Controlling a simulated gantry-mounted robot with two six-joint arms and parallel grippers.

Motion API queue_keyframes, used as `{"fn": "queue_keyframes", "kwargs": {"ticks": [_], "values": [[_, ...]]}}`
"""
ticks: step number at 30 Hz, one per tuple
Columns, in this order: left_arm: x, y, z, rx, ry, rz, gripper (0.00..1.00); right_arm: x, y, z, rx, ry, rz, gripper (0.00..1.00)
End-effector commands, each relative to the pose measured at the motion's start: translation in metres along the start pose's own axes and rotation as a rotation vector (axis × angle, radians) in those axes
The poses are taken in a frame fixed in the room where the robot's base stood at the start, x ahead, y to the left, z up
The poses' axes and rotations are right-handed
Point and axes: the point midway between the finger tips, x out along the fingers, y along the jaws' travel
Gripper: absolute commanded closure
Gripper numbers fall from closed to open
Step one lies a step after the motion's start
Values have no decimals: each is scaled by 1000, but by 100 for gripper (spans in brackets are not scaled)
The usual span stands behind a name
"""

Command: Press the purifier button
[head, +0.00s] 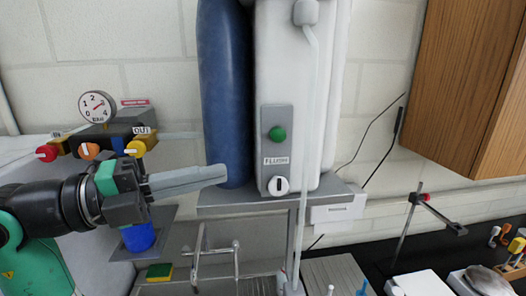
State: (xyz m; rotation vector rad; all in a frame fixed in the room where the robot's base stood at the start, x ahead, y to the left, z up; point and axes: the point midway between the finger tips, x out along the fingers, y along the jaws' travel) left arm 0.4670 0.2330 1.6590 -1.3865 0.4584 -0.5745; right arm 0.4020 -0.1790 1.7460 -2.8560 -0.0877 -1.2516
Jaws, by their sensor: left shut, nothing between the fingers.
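The purifier (268,70) is a tall white unit with a blue cylinder (226,95) at its left, standing on a grey shelf. A grey panel on its front carries a round green button (277,134), a label below it, and a white round knob (278,185) at the bottom. My left gripper (222,172) is shut and empty. Its tips point right, in front of the blue cylinder's lower part, left of and below the green button. They appear apart from the button. My right gripper is not in view.
A pressure gauge (96,107) and a valve block with coloured knobs are above my left arm. A thin white tube (314,110) hangs in front of the purifier, right of the button. A wooden cabinet (470,80) is upper right. A clamp stand (408,225) stands on the dark bench.

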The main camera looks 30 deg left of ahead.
Motion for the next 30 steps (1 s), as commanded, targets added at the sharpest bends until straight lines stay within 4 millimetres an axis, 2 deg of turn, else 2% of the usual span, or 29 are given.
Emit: {"fn": "queue_keyframes", "kwargs": {"ticks": [7,11,17,25,30], "values": [[1,-1,-1,1,2,-2,100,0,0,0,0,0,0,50],[8,-2,-1,0,5,-3,100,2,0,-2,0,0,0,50],[41,-4,-2,-1,8,-4,100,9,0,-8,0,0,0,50],[100,-4,-2,-1,8,-3,100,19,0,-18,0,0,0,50],[108,-4,24,0,3,-2,100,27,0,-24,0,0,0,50]]}}
